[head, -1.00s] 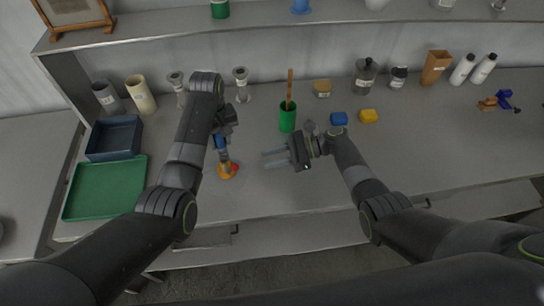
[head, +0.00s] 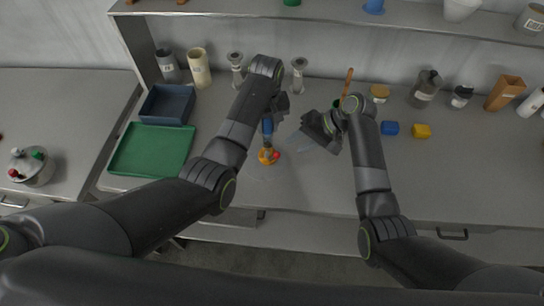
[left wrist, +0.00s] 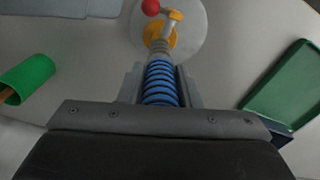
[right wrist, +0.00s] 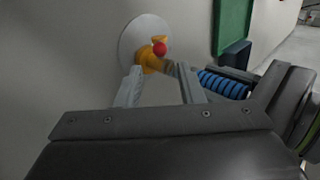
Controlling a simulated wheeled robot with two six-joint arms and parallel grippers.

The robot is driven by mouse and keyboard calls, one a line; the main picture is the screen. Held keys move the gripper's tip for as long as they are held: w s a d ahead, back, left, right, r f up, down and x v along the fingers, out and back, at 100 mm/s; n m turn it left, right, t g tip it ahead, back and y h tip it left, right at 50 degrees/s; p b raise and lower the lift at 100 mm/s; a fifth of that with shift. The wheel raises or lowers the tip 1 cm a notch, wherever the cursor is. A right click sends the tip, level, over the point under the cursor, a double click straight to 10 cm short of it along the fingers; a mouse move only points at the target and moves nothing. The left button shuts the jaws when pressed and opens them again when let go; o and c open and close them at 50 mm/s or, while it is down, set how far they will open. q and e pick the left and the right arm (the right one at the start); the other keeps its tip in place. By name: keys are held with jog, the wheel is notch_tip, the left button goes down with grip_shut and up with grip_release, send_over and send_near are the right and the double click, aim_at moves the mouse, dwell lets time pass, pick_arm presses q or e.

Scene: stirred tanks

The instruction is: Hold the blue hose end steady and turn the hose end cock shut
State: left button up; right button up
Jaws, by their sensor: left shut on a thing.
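The blue hose end (head: 267,128) shows ribbed in the left wrist view (left wrist: 160,84). My left gripper (left wrist: 160,76) is shut on it, one finger along each side. The orange cock (head: 266,157) sits at its tip, and also shows in the left wrist view (left wrist: 158,40) and right wrist view (right wrist: 147,62). Its lever ends in a red ball (right wrist: 159,48). My right gripper (right wrist: 160,76) is open, with nothing between its fingers. Its fingertips are close to the cock and lever; I cannot tell whether they touch. In the head view my left arm partly hides the hose.
A pale round disc (right wrist: 130,42) lies behind the cock. A green tray (head: 150,150) and a dark blue bin (head: 168,104) stand at left. A green cup with a brown stick (head: 348,84) is behind my right gripper. Blue (head: 390,128) and yellow (head: 422,131) blocks lie right.

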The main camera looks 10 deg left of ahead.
aim_at(265, 162)
jog(key=shift+n, duration=0.3)
jog(key=x, duration=1.2)
jog(key=shift+w+d, duration=0.15)
jog(key=shift+c, duration=0.2)
grip_shut()
